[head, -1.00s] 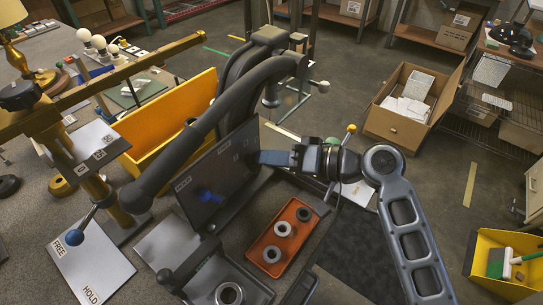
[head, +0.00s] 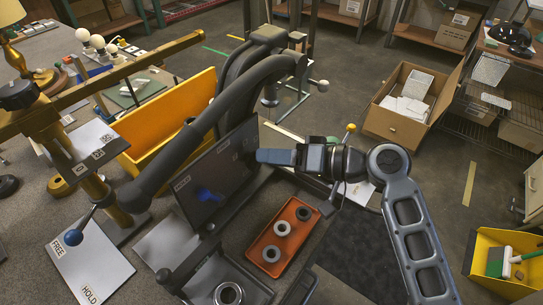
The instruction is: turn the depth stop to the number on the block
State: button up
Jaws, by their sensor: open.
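My gripper (head: 268,156) has blue fingers and points left, in front of the upper right part of a dark upright panel (head: 215,170). The gap between its fingers is hard to see, and I see nothing held. Whether it touches the panel, I cannot tell. The panel carries small pale labels and a blue patch, perhaps a reflection. A pale plate with several number tags (head: 98,154) sits beside the brass column (head: 95,185) at left; the digits are too small to read surely. I cannot pick out the depth stop or the numbered block with certainty.
A thick black curved arm (head: 170,165) crosses left of the panel. An orange tray (head: 262,236) holds several rings below my gripper. A blue-knobbed lever (head: 73,237) stands over a FREE/HOLD plate (head: 95,270). A yellow bin (head: 165,125) is behind; a cardboard box (head: 400,120) stands right.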

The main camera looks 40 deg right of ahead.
jog(key=v, duration=0.7)
jog(key=shift+b, duration=0.45)
